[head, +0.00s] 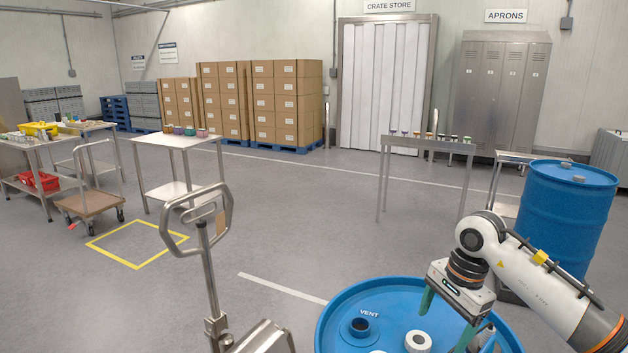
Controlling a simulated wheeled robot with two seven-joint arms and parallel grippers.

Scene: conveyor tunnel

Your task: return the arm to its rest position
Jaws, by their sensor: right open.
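My right arm (540,285) reaches in from the right, over a blue drum (335,325) at the bottom of the head view. My right gripper (446,320) points down with its green fingers apart and nothing visible between them. The drum's lid has a dark opening (360,327) beside the word VENT and a white ring-shaped fitting (418,341) just below the fingers. I cannot tell whether the fingers touch the drum. A blue-grey pointed item (482,337) is by the right finger, partly cut off. My left gripper is not in view.
A second blue drum (565,210) stands behind my right arm. A metal trolley handle (205,240) rises left of the near drum. A narrow steel table (425,146) with small items stands behind. Open floor (300,220) lies in the middle.

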